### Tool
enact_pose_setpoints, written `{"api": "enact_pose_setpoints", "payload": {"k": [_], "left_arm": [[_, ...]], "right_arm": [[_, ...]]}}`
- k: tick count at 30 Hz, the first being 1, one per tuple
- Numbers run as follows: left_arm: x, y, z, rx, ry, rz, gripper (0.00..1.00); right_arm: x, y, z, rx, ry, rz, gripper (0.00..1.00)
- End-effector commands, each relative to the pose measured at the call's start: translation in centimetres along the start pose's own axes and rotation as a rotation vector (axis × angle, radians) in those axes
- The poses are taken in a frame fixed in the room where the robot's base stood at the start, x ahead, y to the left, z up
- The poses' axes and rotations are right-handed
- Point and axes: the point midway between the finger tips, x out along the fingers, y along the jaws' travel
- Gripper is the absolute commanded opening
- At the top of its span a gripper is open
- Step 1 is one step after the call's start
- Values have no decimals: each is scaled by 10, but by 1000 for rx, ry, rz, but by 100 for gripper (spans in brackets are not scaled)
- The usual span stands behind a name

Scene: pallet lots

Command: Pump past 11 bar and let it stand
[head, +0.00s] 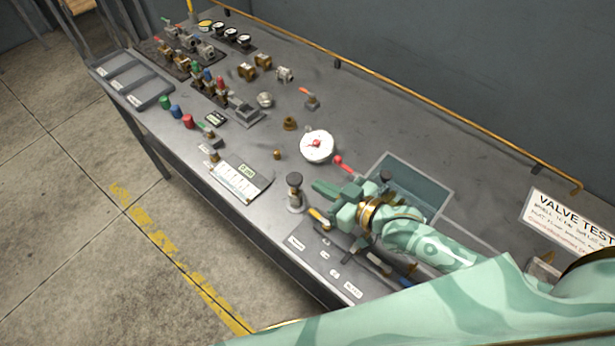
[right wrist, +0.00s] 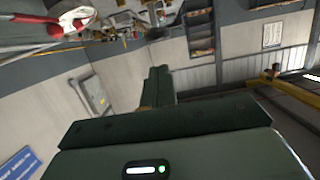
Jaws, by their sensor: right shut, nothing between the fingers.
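A round white gauge (head: 317,146) with a red mark at its centre sits on the grey bench. Its reading is too small to tell. A lever with a red knob (head: 339,159) stands just right of it, by a grey open tray. My right gripper (head: 318,188) is shut and empty, just below the gauge and lever in the head view, and apart from both. Its closed fingers also show in the right wrist view (right wrist: 158,86). A red handle (right wrist: 72,26) shows at the upper left there. My left gripper is not in view.
A black-topped post (head: 295,190) stands close left of my right gripper. The open tray (head: 446,205) lies behind my right arm. A white sign (head: 570,220) stands at the right. Several valves and fittings crowd the bench's far end. A copper rail (head: 420,93) runs along the back.

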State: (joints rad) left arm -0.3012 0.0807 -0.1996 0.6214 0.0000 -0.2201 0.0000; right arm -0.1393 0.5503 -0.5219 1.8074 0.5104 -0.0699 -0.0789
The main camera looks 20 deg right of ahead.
Motion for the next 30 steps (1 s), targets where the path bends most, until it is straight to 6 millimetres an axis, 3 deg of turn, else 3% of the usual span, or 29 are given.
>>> {"api": "enact_pose_setpoints", "payload": {"k": [3,9,30], "left_arm": [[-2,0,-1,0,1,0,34],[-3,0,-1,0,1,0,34],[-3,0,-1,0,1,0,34]], "right_arm": [[-19,0,0,0,1,0,0],[-34,0,-1,1,2,0,0],[-34,0,-1,0,3,0,0]]}}
